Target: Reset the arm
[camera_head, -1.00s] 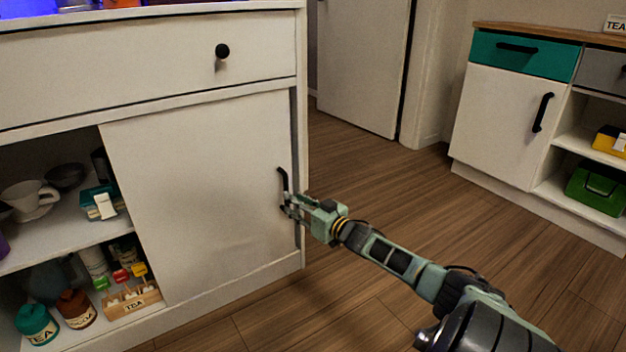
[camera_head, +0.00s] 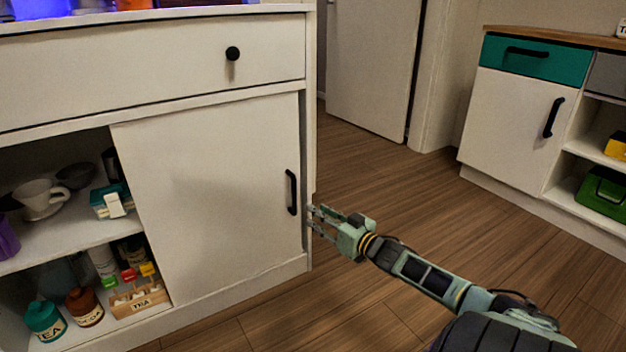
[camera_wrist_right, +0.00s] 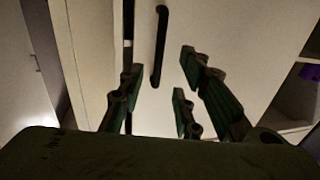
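My right gripper (camera_head: 322,222) is at the right edge of the white cabinet, just right of the sliding door's black handle (camera_head: 291,192). Its fingers are spread and empty, apart from the handle. In the right wrist view the open fingers (camera_wrist_right: 160,98) point toward the door, and the handle (camera_wrist_right: 160,46) shows beyond them. The white sliding door (camera_head: 215,190) covers the right part of the cabinet, and the left part stands open. My left gripper is in neither view.
The open shelves hold a white dripper cup (camera_head: 38,196), a teal jar (camera_head: 45,320), a brown jar (camera_head: 84,306) and a wooden tea box (camera_head: 139,299). A second cabinet (camera_head: 515,125) stands at the right. The wooden floor (camera_head: 390,190) between the cabinets is clear.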

